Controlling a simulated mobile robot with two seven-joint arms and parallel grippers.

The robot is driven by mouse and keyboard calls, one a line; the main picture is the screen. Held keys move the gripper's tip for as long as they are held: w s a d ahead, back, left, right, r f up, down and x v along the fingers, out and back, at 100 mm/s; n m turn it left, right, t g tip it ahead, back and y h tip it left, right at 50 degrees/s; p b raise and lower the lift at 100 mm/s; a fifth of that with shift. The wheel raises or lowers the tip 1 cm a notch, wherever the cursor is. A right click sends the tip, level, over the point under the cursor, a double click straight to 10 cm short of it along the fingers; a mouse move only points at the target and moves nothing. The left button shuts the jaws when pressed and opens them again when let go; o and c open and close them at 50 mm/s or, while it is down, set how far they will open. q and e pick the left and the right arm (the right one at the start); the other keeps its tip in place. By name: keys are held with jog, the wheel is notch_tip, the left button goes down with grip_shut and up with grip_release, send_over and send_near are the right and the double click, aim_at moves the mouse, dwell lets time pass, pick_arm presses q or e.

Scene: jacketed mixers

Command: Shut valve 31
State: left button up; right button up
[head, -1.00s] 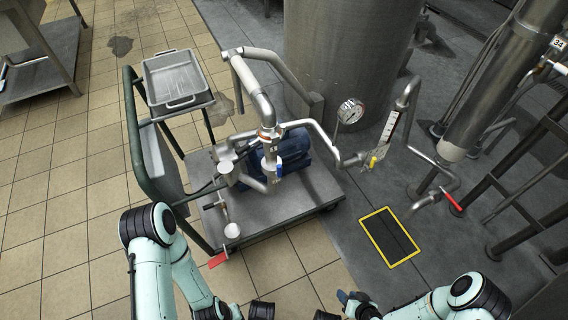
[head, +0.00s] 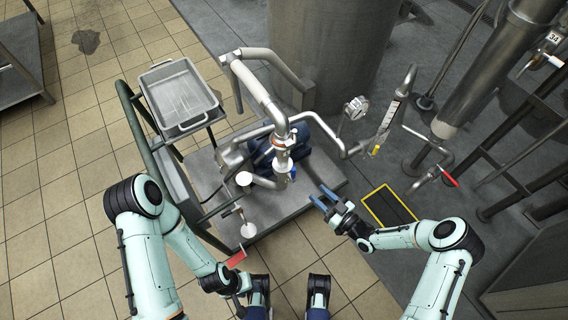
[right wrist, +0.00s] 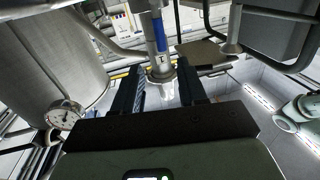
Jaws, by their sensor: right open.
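No tag reading 31 is legible, so I cannot tell which valve it is. A blue valve handle (head: 293,172) sits on the vertical pipe above the cart; it also shows in the right wrist view (right wrist: 159,34), above and between the fingers, with a small white tag (right wrist: 162,58) below it. My right gripper (head: 323,197) is open and empty, to the right of the blue handle and apart from it. A red handle (head: 449,180) is at the right, a yellow one (head: 375,151) under the sight gauge, and another red one (head: 236,258) low left. My left gripper (head: 240,283) is low in view, its fingers unclear.
The pipes stand on a grey cart (head: 272,207) with a metal tray (head: 178,94) at its left. A large steel tank (head: 330,50) stands behind, with a dial gauge (head: 356,107). A tag 34 (head: 553,37) hangs top right. A yellow-edged floor plate (head: 390,206) lies right.

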aim_at(293, 171)
jog(key=b+x, duration=0.1)
jog(key=x, duration=1.2)
jog(key=shift+w+a+r, duration=0.15)
grip_shut()
